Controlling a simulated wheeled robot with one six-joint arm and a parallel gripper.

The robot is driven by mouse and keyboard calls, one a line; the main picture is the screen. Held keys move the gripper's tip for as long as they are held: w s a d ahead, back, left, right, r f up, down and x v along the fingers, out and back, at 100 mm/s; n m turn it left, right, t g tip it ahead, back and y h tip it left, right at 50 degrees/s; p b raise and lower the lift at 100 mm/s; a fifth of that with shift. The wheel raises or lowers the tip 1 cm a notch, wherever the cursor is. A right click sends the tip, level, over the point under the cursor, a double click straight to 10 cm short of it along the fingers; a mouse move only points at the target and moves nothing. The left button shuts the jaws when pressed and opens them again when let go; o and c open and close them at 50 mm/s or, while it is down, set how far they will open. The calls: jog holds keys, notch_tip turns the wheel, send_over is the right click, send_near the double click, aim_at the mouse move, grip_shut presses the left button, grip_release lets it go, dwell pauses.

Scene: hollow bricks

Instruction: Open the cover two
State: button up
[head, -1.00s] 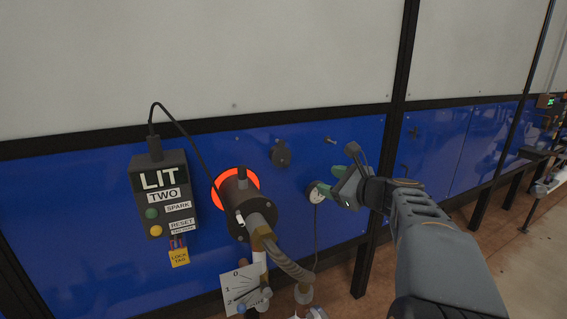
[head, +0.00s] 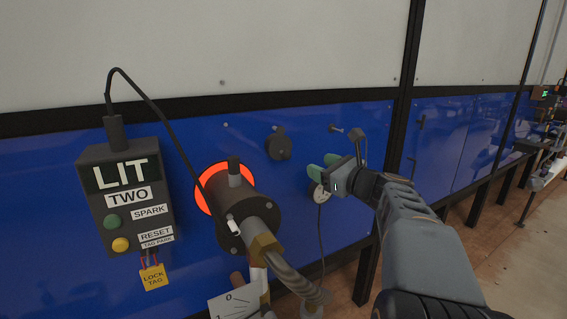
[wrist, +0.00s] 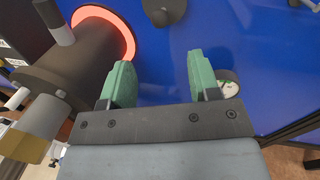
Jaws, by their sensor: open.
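A small dark round cover (head: 279,145) sits on the blue wall panel, right of the glowing burner; I take it for cover two, though no label on it is readable. It shows cut off at the top edge of the wrist view (wrist: 164,10). My gripper (head: 325,166) is right of and a little below the cover in the head view, apart from it. In the wrist view my gripper (wrist: 158,72) has its two green fingers spread with nothing between them, pointing toward the blue panel below the cover.
A dark burner (head: 247,212) with a red-orange glowing ring juts out left of the cover. A control box (head: 128,200) marked LIT and TWO hangs farther left. A peg (head: 336,129) sticks out right of the cover. A round gauge (wrist: 228,82) is close beside the right finger.

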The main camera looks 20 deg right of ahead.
aim_at(290, 156)
jog(key=x, duration=0.4)
jog(key=p+x, duration=0.1)
jog(key=x, duration=0.9)
jog(key=shift+w+f+p, duration=0.1)
jog(key=shift+f+p, duration=0.2)
jog(key=shift+f, duration=0.1)
jog(key=shift+c, duration=0.4)
grip_shut()
